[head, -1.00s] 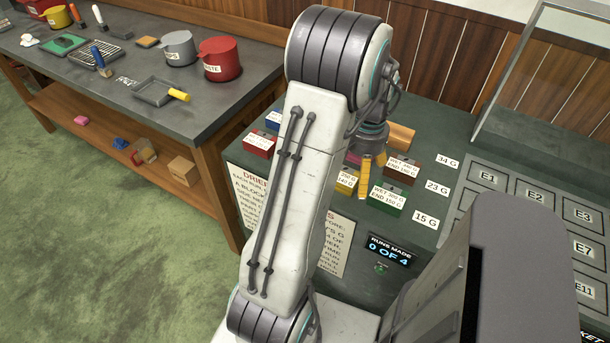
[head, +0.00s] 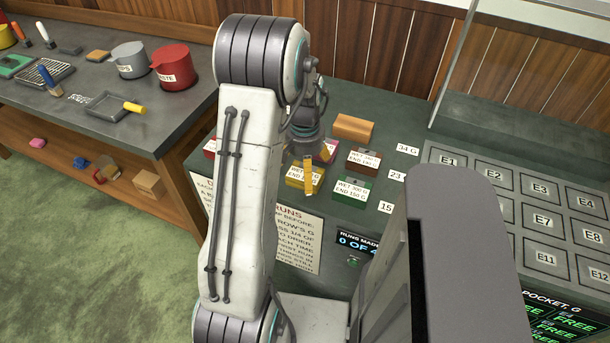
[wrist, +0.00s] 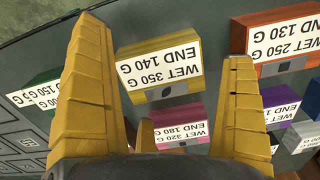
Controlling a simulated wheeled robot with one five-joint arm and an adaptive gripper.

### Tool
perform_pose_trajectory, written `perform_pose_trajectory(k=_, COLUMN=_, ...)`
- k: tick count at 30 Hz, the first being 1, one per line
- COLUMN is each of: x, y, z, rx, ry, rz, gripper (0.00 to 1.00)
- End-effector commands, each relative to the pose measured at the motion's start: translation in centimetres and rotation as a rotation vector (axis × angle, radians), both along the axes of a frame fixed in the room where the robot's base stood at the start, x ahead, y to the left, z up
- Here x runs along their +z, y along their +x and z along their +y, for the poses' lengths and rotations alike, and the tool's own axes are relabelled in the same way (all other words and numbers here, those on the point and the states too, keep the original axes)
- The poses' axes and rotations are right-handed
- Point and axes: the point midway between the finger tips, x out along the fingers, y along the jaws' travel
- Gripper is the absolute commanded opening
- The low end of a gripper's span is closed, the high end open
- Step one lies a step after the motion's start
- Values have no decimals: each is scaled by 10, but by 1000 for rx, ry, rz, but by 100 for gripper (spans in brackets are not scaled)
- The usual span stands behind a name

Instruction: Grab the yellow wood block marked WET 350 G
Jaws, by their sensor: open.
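The yellow block (wrist: 160,66) lies in the wrist view with its white label reading WET 350 G, END 140 G, upside down there. My gripper (wrist: 165,42) is open, one yellow finger to each side of the block in the picture. The block looks further off than the fingers, and I see no contact. In the head view the yellow block (head: 293,183) sits on the dark green bench, partly hidden behind my gripper (head: 308,177).
Close neighbours are a green block (head: 352,190), a brown block (head: 363,160) and a pink block (wrist: 180,124). An orange block (wrist: 275,38) and a purple block (wrist: 283,108) also show in the wrist view. A grid of marked pockets (head: 495,188) lies to the right.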

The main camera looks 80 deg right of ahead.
Motion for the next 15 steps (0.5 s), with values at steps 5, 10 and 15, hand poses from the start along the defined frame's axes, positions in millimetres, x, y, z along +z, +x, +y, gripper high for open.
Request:
perform_pose_trajectory(k=5, x=-21, y=0, z=0, rx=0, ry=3, rz=-1, gripper=100)
perform_pose_trajectory(k=10, x=-30, y=0, z=0, rx=1, ry=0, rz=0, gripper=100)
perform_pose_trajectory(k=15, x=-30, y=0, z=0, rx=1, ry=0, rz=0, gripper=100)
